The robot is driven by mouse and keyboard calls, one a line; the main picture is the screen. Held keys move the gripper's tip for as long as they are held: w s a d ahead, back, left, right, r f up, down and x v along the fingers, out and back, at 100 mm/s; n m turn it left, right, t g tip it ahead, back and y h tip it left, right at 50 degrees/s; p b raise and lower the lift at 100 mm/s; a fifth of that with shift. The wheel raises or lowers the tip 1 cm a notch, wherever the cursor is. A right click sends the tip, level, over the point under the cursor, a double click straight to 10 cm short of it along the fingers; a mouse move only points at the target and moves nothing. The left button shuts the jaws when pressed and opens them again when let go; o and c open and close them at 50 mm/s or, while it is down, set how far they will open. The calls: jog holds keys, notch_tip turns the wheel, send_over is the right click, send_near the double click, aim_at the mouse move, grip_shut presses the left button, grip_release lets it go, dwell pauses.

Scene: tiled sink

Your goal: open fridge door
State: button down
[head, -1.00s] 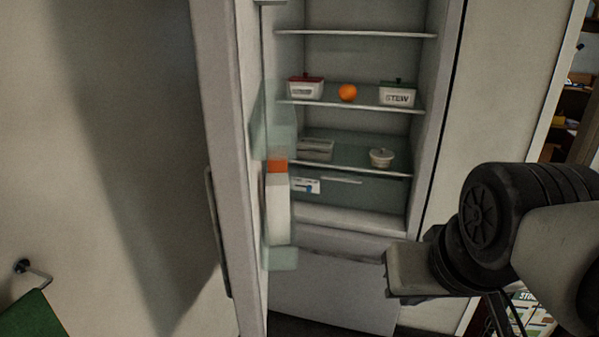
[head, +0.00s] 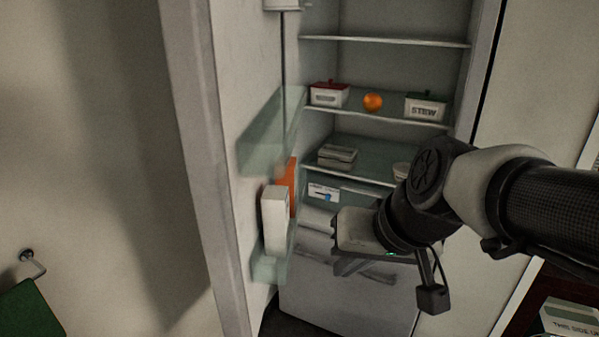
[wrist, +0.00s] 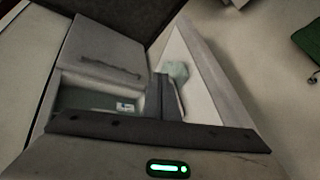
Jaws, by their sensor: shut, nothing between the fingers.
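The fridge door (head: 192,140) stands open on the left in the head view, with its inner face and clear door bins (head: 268,135) showing. The fridge interior is exposed, with glass shelves (head: 395,43). My gripper (head: 345,266) is in front of the lower fridge, to the right of the door bins; it looks apart from the door. It is shut and empty. In the wrist view the shut fingers (wrist: 162,92) point toward the gap between the fridge body and the open door (wrist: 212,75). The door's outer handle is hidden in the head view.
A white carton (head: 275,218) and an orange item (head: 291,182) sit in the door bins. Containers (head: 328,94) and an orange (head: 373,102) stand on a shelf. The closed lower drawer (head: 345,300) is below. A green towel (head: 30,312) hangs at left.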

jog(key=w+a+y+p, duration=0.2)
jog(key=w+a+p, duration=0.1)
jog(key=w+a, duration=0.55)
jog(key=shift+g, duration=0.3)
jog(key=w+a+f, duration=0.1)
jog(key=a+f, duration=0.1)
jog(key=a, duration=0.1)
jog(key=w+a+f, duration=0.1)
jog(key=a+f, duration=0.4)
jog(key=a, duration=0.2)
jog(key=shift+w+a+f+b, duration=0.1)
jog(key=shift+w+f+b, duration=0.2)
jog(key=shift+w, duration=0.1)
